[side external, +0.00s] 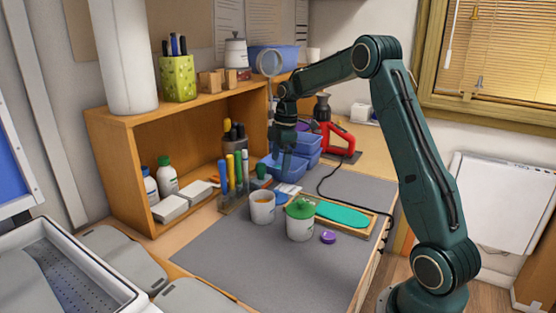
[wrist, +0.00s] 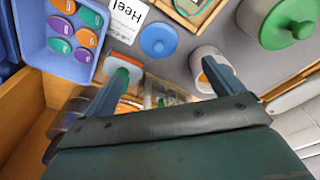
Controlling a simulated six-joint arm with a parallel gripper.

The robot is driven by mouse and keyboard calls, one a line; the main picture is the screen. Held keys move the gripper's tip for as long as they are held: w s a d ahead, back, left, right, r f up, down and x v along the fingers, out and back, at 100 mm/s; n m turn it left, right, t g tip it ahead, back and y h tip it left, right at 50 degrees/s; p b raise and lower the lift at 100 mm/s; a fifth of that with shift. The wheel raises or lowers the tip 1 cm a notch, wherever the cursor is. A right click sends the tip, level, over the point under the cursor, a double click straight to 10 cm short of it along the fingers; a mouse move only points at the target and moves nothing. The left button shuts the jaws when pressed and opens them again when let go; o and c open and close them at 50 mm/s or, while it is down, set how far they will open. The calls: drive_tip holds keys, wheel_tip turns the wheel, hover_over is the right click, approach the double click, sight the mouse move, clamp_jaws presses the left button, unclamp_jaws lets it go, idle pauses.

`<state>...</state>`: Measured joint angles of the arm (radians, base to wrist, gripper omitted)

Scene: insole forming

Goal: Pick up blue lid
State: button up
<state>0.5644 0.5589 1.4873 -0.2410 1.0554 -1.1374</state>
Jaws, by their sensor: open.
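The blue lid (wrist: 158,40), round with a small knob on top, lies on the grey mat in the wrist view, between a "Heel" card and a white cup. I cannot make it out in the side view. My gripper (wrist: 165,78) is open and empty, its two fingers spread wide apart. In the wrist view the lid lies beyond the fingertips, roughly centred between them. In the side view my gripper (side external: 285,155) points down in front of the blue bins, above the work mat.
An open white cup (side external: 262,207) and a green-lidded pot (side external: 300,222) stand on the grey mat (side external: 255,260). A pen rack (side external: 230,200) stands left of the cup. Blue bins (side external: 308,145) stand behind. A wooden tray with a green insole (side external: 343,215) lies right. The front mat is clear.

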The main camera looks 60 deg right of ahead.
hover_over(277, 190)
drive_tip(key=shift+s+f, duration=0.2)
drive_tip(key=shift+f, duration=2.5)
drive_tip(key=shift+w+a+f, duration=0.1)
drive_tip(key=shift+f, duration=1.2)
drive_tip(key=shift+w+f, duration=0.1)
drive_tip(key=shift+f, duration=1.2)
drive_tip(key=c, duration=1)
